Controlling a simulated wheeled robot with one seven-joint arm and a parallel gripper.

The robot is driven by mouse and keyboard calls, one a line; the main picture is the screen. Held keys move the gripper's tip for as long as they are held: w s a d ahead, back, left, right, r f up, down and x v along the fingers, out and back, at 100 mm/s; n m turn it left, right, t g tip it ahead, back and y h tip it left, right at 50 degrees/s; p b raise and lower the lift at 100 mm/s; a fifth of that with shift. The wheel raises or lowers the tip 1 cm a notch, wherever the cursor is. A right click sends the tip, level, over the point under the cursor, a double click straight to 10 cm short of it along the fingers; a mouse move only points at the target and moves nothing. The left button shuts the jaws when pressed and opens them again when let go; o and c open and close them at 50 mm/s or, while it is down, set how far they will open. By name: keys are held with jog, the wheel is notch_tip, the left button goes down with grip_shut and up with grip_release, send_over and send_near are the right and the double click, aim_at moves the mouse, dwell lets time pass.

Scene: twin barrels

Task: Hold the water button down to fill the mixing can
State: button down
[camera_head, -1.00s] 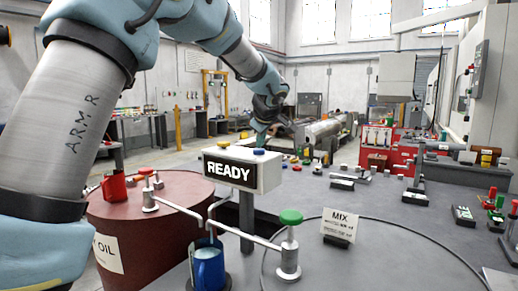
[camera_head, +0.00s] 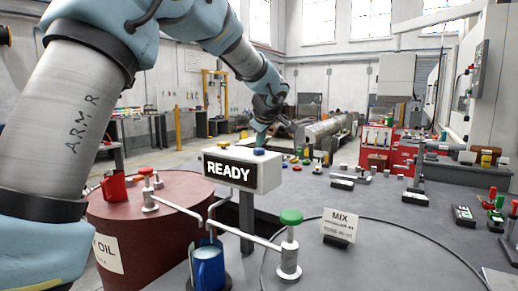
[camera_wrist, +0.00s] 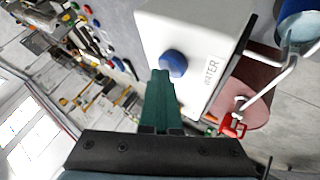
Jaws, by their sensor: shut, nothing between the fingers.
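The white control box has a READY sign on its front (camera_head: 229,171). Its blue water button (camera_head: 258,152) is on top and also shows in the wrist view (camera_wrist: 172,63), near the printed word WATER. My gripper (camera_head: 260,138) is shut and empty, its green fingertips (camera_wrist: 162,78) right by the button's edge. I cannot tell whether they touch it. The blue mixing can (camera_head: 208,270) stands upright under the spouts, with pale contents near its top. Part of it shows in the wrist view (camera_wrist: 297,30).
A dark red oil barrel (camera_head: 150,235) with a red mug (camera_head: 114,187) stands left of the box. A green-topped valve (camera_head: 290,218) and a MIX card (camera_head: 340,225) stand to the right on the grey top. Several small items lie further back.

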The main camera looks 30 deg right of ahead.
aim_at(260, 150)
jog(key=shift+r, duration=0.9)
jog(key=shift+r+p, duration=1.3)
jog(key=shift+r, duration=1.2)
jog(key=shift+a, duration=0.1)
